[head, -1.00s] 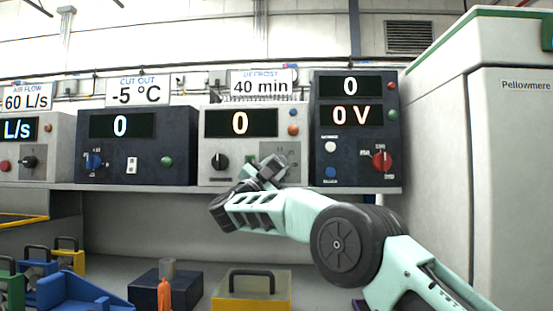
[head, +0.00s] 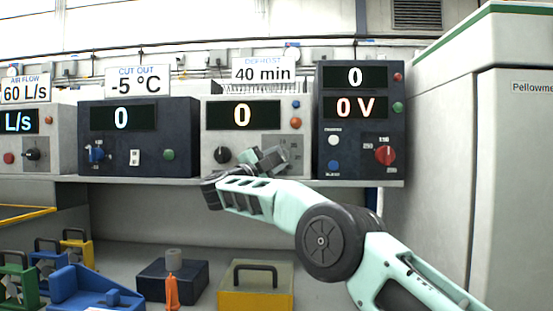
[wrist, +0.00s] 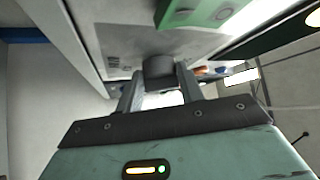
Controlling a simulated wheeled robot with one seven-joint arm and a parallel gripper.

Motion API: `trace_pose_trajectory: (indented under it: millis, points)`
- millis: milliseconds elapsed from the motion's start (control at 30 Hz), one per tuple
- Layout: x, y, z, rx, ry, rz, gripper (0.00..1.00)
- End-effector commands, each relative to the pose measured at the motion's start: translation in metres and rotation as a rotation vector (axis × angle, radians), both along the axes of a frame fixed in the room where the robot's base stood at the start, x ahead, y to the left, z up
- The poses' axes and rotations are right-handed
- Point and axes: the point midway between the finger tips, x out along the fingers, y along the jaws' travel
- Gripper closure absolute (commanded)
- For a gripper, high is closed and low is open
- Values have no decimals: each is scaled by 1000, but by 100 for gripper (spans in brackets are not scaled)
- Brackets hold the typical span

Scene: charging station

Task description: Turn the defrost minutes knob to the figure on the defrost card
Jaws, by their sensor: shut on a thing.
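The defrost card (head: 263,72) reads 40 min above the light grey defrost unit. The unit's display (head: 243,115) shows 0. A grey dial plate (head: 282,141) with small scale marks is at the unit's lower right, partly covered by my gripper (head: 268,160). In the wrist view, my gripper (wrist: 160,82) is shut on a dark round knob (wrist: 160,67) that stands out from the grey plate. The knob is hidden in the head view. Its pointer cannot be made out. Another black knob (head: 222,155) shows at the unit's lower left.
The dark cut-out unit (head: 123,158) stands left and the dark voltage unit (head: 360,140) right, with a red knob (head: 385,155). A yellow box (head: 255,295) and blue tray (head: 85,288) lie below the shelf.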

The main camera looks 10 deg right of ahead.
Motion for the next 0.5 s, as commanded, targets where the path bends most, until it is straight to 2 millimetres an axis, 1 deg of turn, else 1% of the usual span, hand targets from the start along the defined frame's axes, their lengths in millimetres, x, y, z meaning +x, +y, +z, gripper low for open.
trace_pose_trajectory:
  millis: [100, 133, 200, 500]
  points:
    - [0, -1, -2, 3, 1, -2, 85]
    - [0, -1, -1, 3, 1, -2, 57]
    - [0, -1, -1, 2, 1, -2, 41]
    - [-1, 1, -1, 1, 0, 0, 41]
